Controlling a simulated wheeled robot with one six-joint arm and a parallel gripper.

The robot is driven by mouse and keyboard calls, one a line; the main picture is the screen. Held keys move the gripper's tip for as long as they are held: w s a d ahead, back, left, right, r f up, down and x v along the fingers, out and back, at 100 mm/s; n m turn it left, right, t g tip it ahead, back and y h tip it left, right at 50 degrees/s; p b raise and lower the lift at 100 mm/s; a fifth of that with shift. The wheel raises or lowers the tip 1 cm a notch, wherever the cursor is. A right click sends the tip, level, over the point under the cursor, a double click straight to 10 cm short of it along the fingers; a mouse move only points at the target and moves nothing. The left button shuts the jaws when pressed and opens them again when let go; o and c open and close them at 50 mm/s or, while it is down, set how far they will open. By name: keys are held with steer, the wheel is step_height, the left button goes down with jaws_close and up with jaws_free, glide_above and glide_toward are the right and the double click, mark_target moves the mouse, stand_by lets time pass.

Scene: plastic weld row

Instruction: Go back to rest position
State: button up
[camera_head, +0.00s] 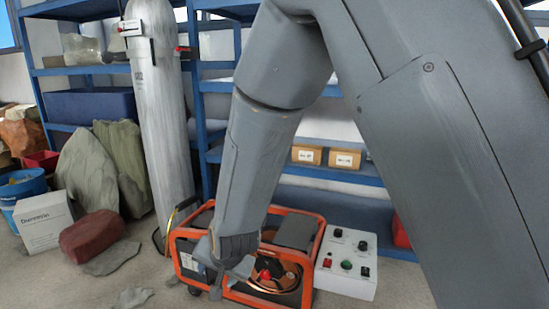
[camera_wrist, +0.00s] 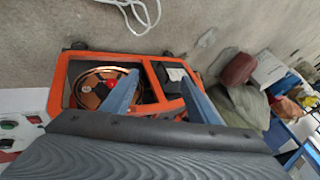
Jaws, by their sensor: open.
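My gripper (camera_head: 228,272) hangs at the end of my grey arm, in front of and partly over an orange-framed machine (camera_head: 182,236) on the floor in the head view. In the wrist view my gripper's two blue-grey fingers (camera_wrist: 160,78) stand apart with nothing between them. Behind them is the orange frame (camera_wrist: 62,80) with a copper-coloured coil (camera_wrist: 90,92) and a red knob (camera_wrist: 111,83). I cannot tell whether the fingers touch the machine. My arm hides part of the machine in the head view.
A white control box (camera_head: 345,275) with knobs stands right of the machine. A tall grey cylinder (camera_head: 160,120) and blue shelves (camera_head: 205,90) stand behind. Sacks (camera_head: 88,170), a white carton (camera_head: 42,222) and a blue bucket (camera_head: 15,190) are at left. A pale cord (camera_wrist: 135,15) lies on open floor.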

steer(key=s+d+r+n+g+h, duration=0.1)
steer(key=s+d+r+n+g, duration=0.35)
steer(key=s, duration=0.75)
steer(key=s+d+r+n+g+h, duration=0.15)
steer(key=s+d+r+n, duration=0.35)
steer(key=s+d, duration=0.55)
steer(key=d+r+m+p, duration=0.3)
steer(key=d+r+p, duration=0.6)
steer(key=r+p, duration=0.4)
steer(key=s+d+r+m+h+p, duration=0.1)
steer(key=d+r+m+p, duration=0.3)
steer(key=d+r+p, duration=0.6)
step_height(320, 180, up, 4)
steer(key=p, duration=0.7)
steer(key=shift+s+r, duration=0.15)
steer(key=shift+s, duration=0.1)
